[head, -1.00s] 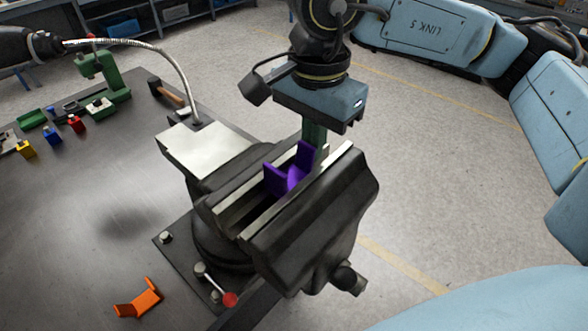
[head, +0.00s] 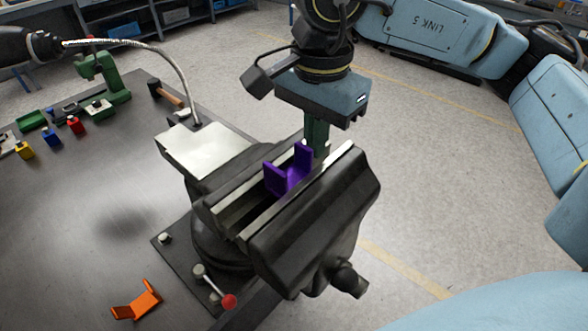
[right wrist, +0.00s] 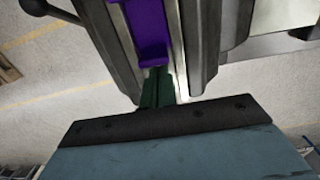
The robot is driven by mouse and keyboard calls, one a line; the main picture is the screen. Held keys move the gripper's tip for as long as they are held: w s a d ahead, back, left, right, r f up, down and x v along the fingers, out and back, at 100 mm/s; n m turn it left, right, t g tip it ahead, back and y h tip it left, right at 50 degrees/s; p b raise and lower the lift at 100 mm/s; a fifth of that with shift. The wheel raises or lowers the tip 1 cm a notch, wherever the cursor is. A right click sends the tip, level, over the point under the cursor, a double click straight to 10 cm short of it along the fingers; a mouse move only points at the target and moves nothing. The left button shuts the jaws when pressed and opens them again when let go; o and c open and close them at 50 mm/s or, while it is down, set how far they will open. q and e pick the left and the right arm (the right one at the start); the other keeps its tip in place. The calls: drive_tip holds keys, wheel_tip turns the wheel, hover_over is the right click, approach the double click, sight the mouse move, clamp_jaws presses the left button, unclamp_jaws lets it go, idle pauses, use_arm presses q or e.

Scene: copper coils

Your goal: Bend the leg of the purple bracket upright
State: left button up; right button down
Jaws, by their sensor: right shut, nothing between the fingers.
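The purple bracket (head: 287,181) sits between the jaws of the bench vise (head: 310,222). It looks like a U, with a short leg on the left and a taller leg on the right, both standing roughly upright. My right gripper (head: 316,137) points down just behind the right leg, its green fingers shut with nothing between them. The fingers look close to that leg; I cannot tell whether they touch it. In the right wrist view the bracket (right wrist: 148,32) lies between the vise jaws, with the green fingers (right wrist: 157,88) at its near end. My left gripper is not in view.
An orange bracket (head: 137,300) lies on the bench (head: 75,225) at the front left. A gooseneck lamp (head: 160,55) arches over the bench. A green press (head: 105,80), a hammer (head: 168,93) and small colored blocks stand at the back left. The red-tipped vise handle (head: 228,301) sticks out in front.

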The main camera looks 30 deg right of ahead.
wheel_tip(320, 180, up, 7)
drive_tip(key=p, duration=0.3)
idle(0.4)
drive_tip(key=shift+f, duration=0.15)
